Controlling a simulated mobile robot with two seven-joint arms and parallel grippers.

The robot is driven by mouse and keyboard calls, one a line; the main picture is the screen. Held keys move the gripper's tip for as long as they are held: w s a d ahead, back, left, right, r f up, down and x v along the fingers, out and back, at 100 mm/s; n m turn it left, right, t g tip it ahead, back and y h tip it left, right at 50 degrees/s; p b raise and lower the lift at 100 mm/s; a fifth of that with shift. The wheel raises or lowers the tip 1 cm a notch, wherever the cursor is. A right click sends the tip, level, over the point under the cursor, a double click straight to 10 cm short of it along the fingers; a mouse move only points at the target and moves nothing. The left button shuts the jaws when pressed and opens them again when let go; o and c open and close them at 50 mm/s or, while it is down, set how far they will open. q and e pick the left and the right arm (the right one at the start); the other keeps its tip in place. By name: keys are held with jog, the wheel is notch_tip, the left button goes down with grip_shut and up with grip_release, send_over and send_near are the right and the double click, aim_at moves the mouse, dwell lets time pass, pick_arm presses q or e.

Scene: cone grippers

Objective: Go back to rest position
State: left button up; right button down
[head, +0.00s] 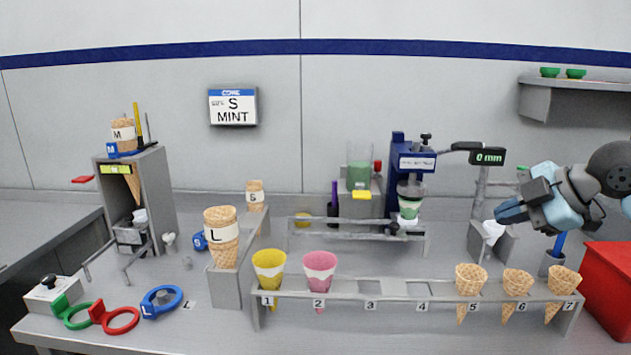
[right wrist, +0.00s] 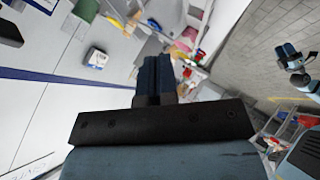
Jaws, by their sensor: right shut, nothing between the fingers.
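My right gripper (head: 503,213) is in the head view at the right, raised above the right end of the cone rack and pointing left. It is shut and holds nothing. In the right wrist view its closed fingers (right wrist: 153,75) show in the middle, with nothing between them. My left gripper is not in the head view.
The rack (head: 395,290) holds a yellow cone (head: 269,262), a pink cone (head: 320,263) and several waffle cones at the right. A red box (head: 610,285) stands at the right edge, below my right arm. Colored rings lie at the front left.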

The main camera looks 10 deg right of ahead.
jog(key=a+f+n+g+y, duration=0.15)
jog(key=a+y, duration=0.55)
jog(key=a, duration=0.8)
jog(key=s+a+f+n+y, duration=0.2)
jog(key=s+a+f+y, duration=0.15)
jog(key=f+y, duration=0.3)
jog(key=s+d+f+m+t+h, duration=0.25)
jog(key=f+m+t+h, duration=0.3)
jog(key=f, duration=0.45)
jog(key=s+d+f+m+t+h, duration=0.1)
jog(key=d+f+m+t+h, duration=0.2)
jog(key=f+m+t+h, duration=0.5)
jog(key=s+f+g+h, duration=0.2)
jog(key=s+f+g, duration=1)
jog(key=f, duration=0.8)
jog(key=a+r+m+t, duration=0.3)
jog(key=a+m, duration=0.2)
jog(key=a, duration=0.4)
pick_arm(q)
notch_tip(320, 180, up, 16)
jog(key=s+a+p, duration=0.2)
jog(key=p, duration=2.3)
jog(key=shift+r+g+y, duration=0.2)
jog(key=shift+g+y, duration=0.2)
pick_arm(e)
notch_tip(320, 180, up, 17)
jog(key=s+d, duration=0.1)
jog(key=shift+s+d+f, duration=0.15)
jog(key=shift+s+d, duration=0.1)
